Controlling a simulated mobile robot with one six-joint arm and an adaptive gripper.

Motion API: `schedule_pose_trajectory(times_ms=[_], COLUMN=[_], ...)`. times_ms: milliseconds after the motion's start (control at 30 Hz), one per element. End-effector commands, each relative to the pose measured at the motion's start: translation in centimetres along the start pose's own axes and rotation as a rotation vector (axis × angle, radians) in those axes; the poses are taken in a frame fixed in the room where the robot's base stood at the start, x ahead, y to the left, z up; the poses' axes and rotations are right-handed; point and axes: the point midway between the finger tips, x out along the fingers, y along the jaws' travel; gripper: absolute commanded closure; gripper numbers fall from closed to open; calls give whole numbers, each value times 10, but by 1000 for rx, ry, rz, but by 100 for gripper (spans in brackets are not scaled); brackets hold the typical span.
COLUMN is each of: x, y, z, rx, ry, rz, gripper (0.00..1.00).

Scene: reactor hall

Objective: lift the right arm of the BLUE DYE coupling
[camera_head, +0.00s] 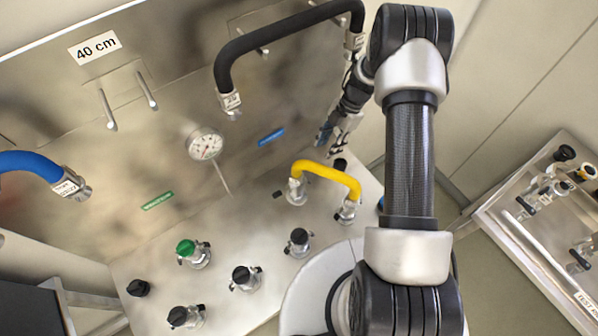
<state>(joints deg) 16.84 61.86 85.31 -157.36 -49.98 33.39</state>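A blue label (270,136) is on the steel back panel; its lettering is too small to read. Below it, a yellow hose (327,174) bridges two metal couplings, a left one (296,191) and a right one (346,211). I cannot tell which coupling is BLUE DYE, and its right arm is not clearly visible. My gripper (334,134) points down beside the panel, right of the blue label and above the yellow hose. A black cap (340,165) shows just below it. The fingers are small and dark, so their opening cannot be made out.
A black hose (280,40) arches close left of my arm. A gauge (205,144), a green label (158,200) and a blue hose (30,162) lie left. Several capped couplings, one green-topped (193,253), stand on the lower panel. A fixture cart (520,240) stands right.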

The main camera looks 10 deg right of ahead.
Motion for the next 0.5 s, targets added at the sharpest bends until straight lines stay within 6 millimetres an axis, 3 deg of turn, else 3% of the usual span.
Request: schedule_pose_trajectory(times_ms=[500], x=[109], y=[0], z=[-1], rx=[-1], ry=[1], rz=[-1], gripper=[63])
